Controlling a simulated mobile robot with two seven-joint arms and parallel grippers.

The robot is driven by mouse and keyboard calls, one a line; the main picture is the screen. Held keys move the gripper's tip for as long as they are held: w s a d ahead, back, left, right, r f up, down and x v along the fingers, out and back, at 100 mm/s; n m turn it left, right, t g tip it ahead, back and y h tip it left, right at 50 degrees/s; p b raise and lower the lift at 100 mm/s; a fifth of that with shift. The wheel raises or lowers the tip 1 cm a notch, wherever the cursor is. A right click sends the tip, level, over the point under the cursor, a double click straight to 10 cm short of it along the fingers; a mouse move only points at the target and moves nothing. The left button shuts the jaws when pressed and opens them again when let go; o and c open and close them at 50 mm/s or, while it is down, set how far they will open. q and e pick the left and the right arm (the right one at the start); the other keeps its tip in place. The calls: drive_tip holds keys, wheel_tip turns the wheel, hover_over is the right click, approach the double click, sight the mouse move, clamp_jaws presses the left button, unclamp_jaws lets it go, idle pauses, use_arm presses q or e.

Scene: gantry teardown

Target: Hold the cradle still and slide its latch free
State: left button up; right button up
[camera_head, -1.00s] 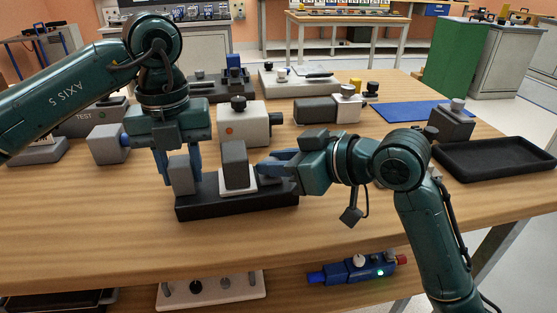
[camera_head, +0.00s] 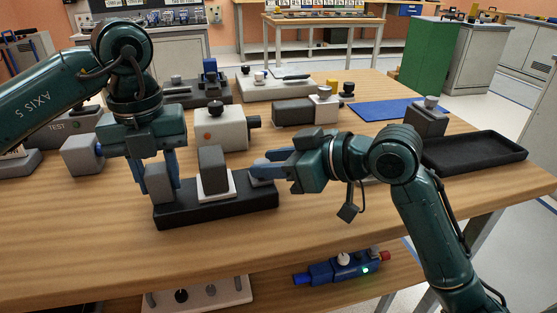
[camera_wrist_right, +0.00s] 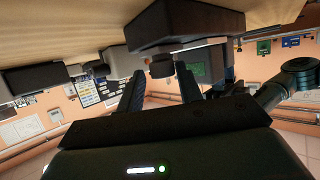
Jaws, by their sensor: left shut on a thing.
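The cradle is a long black base (camera_head: 215,210) near the table's front edge. A grey block (camera_head: 212,168) on a white plate (camera_head: 217,191) stands at its middle, and a grey upright block (camera_head: 158,183) at its left end. My left gripper (camera_head: 156,180) points down, shut on that left block. My right gripper (camera_head: 258,170) reaches in from the right, its fingertips just above the base's right end. In the right wrist view its fingers (camera_wrist_right: 158,88) stand apart, with a dark round knob between or behind them. The latch is not clearly made out.
A white box with a black knob (camera_head: 222,130) stands behind the cradle. A grey-and-white unit (camera_head: 305,110), a blue mat (camera_head: 388,111) and a black tray (camera_head: 473,153) lie farther right. The table is clear in front of the cradle.

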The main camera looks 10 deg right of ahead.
drive_tip(key=v, duration=1.2)
